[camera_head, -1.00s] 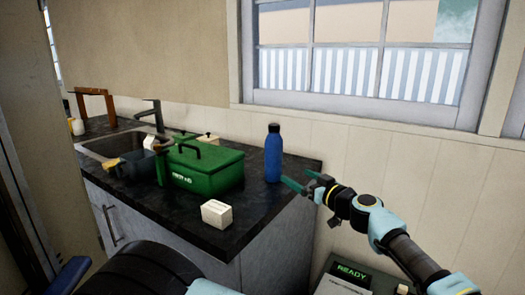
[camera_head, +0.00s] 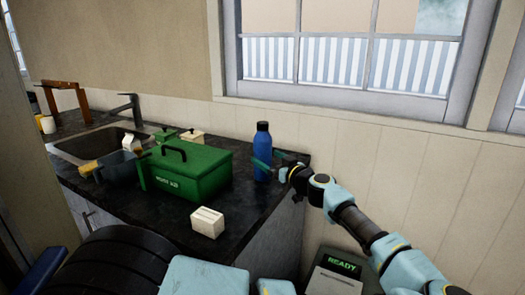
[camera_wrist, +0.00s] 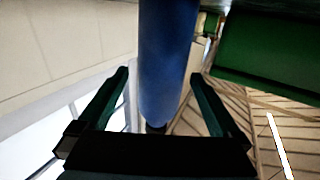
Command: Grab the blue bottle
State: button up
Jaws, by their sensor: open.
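The blue bottle (camera_head: 263,154) with a black cap stands upright on the dark counter, right of the green first-aid box. My gripper (camera_head: 268,163) is at the bottle from the right, with its green fingers open at about mid-height of the bottle. In the wrist view, the blue bottle (camera_wrist: 166,65) runs down the middle of the picture, in line with the gap between my open fingers (camera_wrist: 160,80). The fingers lie on either side of it and do not visibly press on it.
The green box (camera_head: 185,170) stands left of the bottle on the counter (camera_head: 245,205). A small white box (camera_head: 207,222) lies in front of it. A dark pan (camera_head: 118,168) and a sink (camera_head: 95,145) are further left. The wall and window are behind.

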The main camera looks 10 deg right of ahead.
aim_at(263, 154)
jog(key=shift+w+a+r+p, duration=0.2)
jog(key=shift+w+a+p, duration=0.15)
jog(key=shift+w, duration=0.15)
jog(key=shift+w+a+r+p, duration=0.15)
jog(key=shift+w+a+p, duration=0.15)
jog(key=shift+w, duration=0.2)
jog(key=shift+w+a+f, duration=0.15)
jog(key=shift+w+f, duration=0.05)
jog(key=shift+w, duration=0.25)
grip_shut()
